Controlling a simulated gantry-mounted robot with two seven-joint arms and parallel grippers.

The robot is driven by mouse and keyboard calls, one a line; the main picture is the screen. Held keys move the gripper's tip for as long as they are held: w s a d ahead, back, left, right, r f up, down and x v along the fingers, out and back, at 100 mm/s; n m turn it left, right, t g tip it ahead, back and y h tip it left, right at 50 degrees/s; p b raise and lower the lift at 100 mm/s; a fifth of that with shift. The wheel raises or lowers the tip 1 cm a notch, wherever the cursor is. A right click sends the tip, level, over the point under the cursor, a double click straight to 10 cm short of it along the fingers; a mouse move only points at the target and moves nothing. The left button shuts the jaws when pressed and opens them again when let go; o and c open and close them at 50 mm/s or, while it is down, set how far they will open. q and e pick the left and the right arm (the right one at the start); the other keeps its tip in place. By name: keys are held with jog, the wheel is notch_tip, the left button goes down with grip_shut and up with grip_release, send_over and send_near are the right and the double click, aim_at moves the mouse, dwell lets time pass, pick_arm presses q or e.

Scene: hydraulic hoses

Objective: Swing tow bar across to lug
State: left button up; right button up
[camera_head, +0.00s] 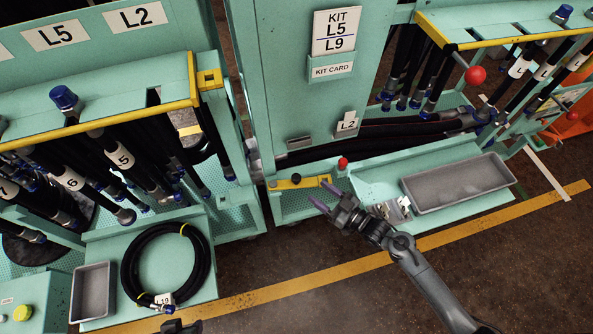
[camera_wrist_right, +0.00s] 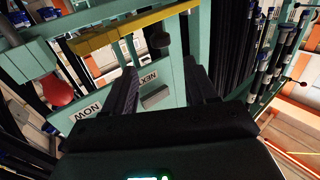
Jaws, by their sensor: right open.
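The yellow tow bar (camera_head: 297,183) lies along the front of the middle teal cart, with a black knob (camera_head: 296,178) standing on it. In the right wrist view the yellow bar (camera_wrist_right: 130,28) crosses beyond the fingers, with the black knob (camera_wrist_right: 161,41) near its right end. My right gripper (camera_head: 324,194) is open and empty, its fingers close to the bar's right end in the head view; I cannot tell whether they touch. A yellow bracket (camera_head: 209,78) sits on the left cart's corner; I cannot tell if it is the lug. My left gripper (camera_head: 181,327) barely shows at the bottom edge.
A red knob (camera_head: 343,163) stands right of the bar. A grey tray (camera_head: 460,184) lies on the right shelf. A coiled hose (camera_head: 128,262) and a small grey bin (camera_head: 91,291) are at lower left. Racks of hanging hoses flank the middle cart. The floor in front is clear.

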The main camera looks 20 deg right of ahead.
aim_at(300, 179)
jog(key=b+x, duration=0.2)
jog(key=x, duration=0.8)
jog(key=shift+a+f, duration=0.1)
grip_shut()
